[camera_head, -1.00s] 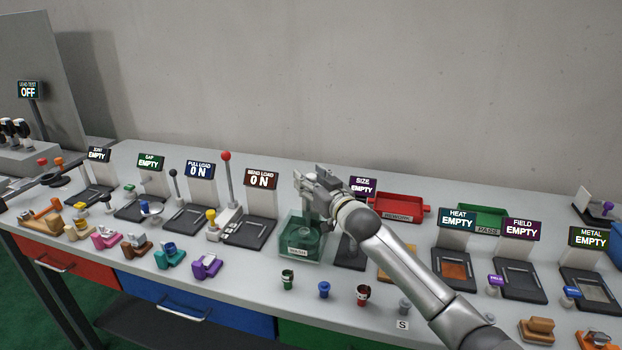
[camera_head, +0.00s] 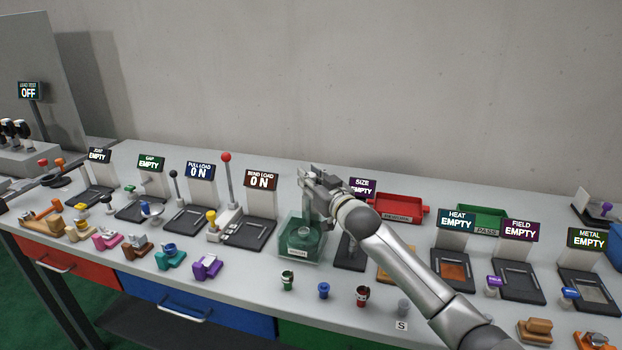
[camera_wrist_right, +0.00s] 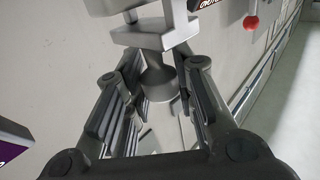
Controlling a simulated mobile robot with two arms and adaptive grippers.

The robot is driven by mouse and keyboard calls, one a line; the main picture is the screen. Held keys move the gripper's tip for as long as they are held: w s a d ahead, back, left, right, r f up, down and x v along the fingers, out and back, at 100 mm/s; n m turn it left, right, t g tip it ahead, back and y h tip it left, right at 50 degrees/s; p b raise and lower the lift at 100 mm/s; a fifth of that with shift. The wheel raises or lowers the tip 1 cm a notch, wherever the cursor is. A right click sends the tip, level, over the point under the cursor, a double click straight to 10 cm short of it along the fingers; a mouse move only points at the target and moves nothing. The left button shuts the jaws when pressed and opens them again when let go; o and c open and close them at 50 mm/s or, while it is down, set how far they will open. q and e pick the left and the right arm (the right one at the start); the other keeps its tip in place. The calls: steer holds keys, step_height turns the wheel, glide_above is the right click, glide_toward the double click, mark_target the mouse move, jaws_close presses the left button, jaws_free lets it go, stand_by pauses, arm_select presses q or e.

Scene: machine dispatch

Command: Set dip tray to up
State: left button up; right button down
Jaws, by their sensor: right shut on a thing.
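The dip tray is a see-through green tank (camera_head: 298,250) with a white label on its front, standing on the bench near the middle. A grey upright part shows inside and behind it, partly hidden by my gripper. My right gripper (camera_head: 312,178) is above the tank's back. In the right wrist view its two fingers are shut around a grey round handle (camera_wrist_right: 158,83), with grey blocks beyond it. My left gripper is not in view.
The bend load station (camera_head: 250,232) with its red-knobbed lever (camera_head: 226,157) stands left of the tank. The size station (camera_head: 350,255) is close on the right, partly behind my arm. Several small coloured pieces, such as a blue one (camera_head: 323,290), stand in front.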

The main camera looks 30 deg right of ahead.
step_height(320, 180, up, 7)
steer(key=p, duration=0.5)
steer(key=shift+r, duration=0.1)
steer(key=c, duration=1.3)
jaws_free()
steer(key=shift+o, duration=0.6)
steer(key=shift+s+f, duration=0.1)
steer(key=shift+f, duration=0.1)
steer(key=shift+s, duration=0.3)
steer(key=s+a, duration=0.1)
steer(key=s, duration=1)
